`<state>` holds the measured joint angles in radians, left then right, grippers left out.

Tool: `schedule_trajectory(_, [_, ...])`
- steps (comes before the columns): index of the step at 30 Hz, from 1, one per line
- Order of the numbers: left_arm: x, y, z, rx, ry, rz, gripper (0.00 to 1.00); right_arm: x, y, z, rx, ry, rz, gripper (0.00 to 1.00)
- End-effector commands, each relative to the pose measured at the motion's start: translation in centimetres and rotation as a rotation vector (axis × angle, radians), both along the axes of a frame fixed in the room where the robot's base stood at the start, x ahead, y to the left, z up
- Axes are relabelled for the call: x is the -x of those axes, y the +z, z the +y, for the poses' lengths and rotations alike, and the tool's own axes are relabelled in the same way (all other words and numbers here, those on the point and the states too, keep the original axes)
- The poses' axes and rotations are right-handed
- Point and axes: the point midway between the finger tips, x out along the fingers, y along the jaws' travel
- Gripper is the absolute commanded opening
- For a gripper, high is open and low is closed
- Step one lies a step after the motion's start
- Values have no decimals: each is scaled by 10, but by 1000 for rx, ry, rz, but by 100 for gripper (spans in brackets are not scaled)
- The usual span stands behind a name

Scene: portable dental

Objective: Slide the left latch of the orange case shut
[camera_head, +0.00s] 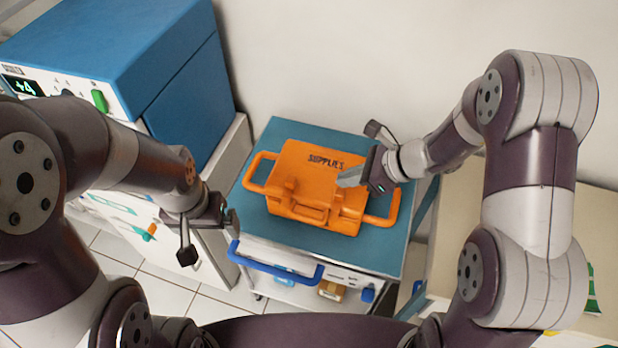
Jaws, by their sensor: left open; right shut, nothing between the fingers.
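The orange case (303,167) lies with its lid down on a blue-topped cart, and its lid carries the word SUPPLIES. Its front side, with a handle and latch parts, faces me. The left latch (288,187) shows at the front left, but its exact position is too small to tell. My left gripper (212,236) is open and empty, left of the cart and apart from the case. My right gripper (350,178) is shut and empty, over the right part of the case.
The cart top (262,224) has bare room left and in front of the case. A blue cart handle (275,268) sticks out at the front. A blue machine (130,50) stands on a white cabinet at the left. A wall is behind.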

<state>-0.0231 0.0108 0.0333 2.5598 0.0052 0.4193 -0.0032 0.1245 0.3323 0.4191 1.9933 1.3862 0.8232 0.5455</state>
Motion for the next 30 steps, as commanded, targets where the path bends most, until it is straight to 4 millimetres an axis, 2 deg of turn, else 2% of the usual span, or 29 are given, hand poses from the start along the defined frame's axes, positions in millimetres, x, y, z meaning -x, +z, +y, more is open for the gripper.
schedule_trajectory(9, [0,-1,0,0,0,0,95,-14,-48,48,1,4,3,0])
schedule_trajectory(13, [0,8,0,0,0,0,95,-21,-44,69,2,4,0,0])
schedule_trajectory(18, [0,11,0,0,0,0,95,-27,-45,82,2,2,0,0])
schedule_trajectory(30, [0,10,0,0,0,0,95,-28,-46,85,1,1,0,0])
